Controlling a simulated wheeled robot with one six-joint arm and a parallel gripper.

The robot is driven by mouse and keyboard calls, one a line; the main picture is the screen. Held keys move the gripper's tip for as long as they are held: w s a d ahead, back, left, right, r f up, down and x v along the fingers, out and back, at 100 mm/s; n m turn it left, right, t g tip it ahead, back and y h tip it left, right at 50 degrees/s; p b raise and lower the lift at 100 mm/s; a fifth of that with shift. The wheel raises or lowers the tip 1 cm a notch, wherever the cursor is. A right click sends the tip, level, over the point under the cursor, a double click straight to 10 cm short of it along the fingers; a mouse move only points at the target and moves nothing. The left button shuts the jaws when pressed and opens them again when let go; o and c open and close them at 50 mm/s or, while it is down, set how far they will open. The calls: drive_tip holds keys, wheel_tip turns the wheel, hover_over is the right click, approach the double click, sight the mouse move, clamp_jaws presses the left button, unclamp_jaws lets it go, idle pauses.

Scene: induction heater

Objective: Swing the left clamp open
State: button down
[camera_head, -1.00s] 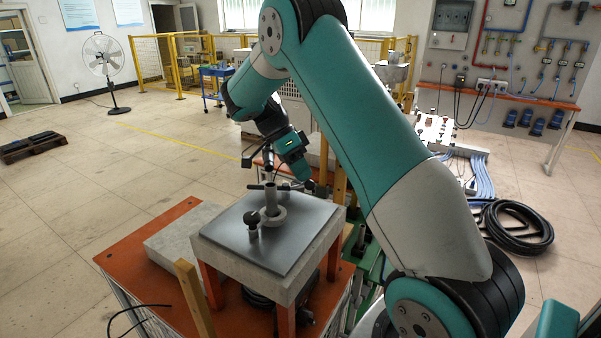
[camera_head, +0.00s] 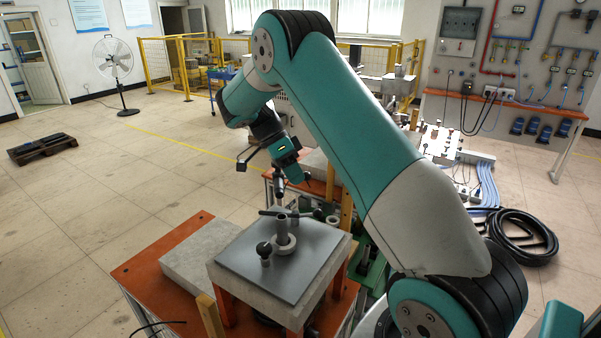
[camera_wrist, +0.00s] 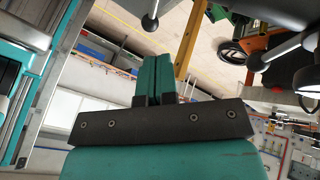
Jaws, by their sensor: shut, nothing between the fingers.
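The steel-topped stand (camera_head: 240,262) is in the lower middle of the head view. On it are an upright post in a ring (camera_head: 283,240), a dark crossbar (camera_head: 285,213) and a black-knobbed upright lever (camera_head: 264,250). I cannot tell which part is the left clamp. My gripper (camera_head: 301,178) is above and beyond the post, apart from it. In the wrist view its teal fingers (camera_wrist: 154,62) are together and empty. That view also shows one black ball knob (camera_wrist: 150,22) above the fingertips and another on a metal rod (camera_wrist: 257,62) to the right.
A pale slab (camera_head: 195,250) lies on the orange bench (camera_head: 150,258) left of the stand. A wooden post (camera_head: 209,316) rises in front. Another bench with equipment (camera_head: 317,162) stands behind my gripper. Open floor lies to the left; a black hose coil (camera_head: 520,237) lies right.

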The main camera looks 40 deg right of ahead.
drive_tip(key=shift+p+v, duration=0.95)
drive_tip(key=shift+v, duration=0.35)
drive_tip(key=s+a+n+t+y+b, duration=0.1)
drive_tip(key=s+a+n+t+b, duration=0.3)
drive_tip(key=a+n, duration=0.5)
drive_tip(key=s+a+n+t+b, duration=0.2)
drive_tip(key=s+a+n+b, duration=0.3)
drive_tip(key=a+n, duration=0.4)
drive_tip(key=s+a+f+n+y+b, duration=0.1)
drive_tip(key=s+a+n+y+b, duration=0.1)
drive_tip(key=s+a+n, duration=0.4)
drive_tip(key=s+a+f+n+y+b, duration=0.2)
drive_tip(key=s+a+n, duration=0.3)
drive_tip(key=s, duration=0.5)
drive_tip(key=shift+a+n+y+b, duration=0.35)
drive_tip(key=shift+n+y+b, duration=0.35)
drive_tip(key=shift+b, duration=0.1)
drive_tip(key=shift+s, duration=0.1)
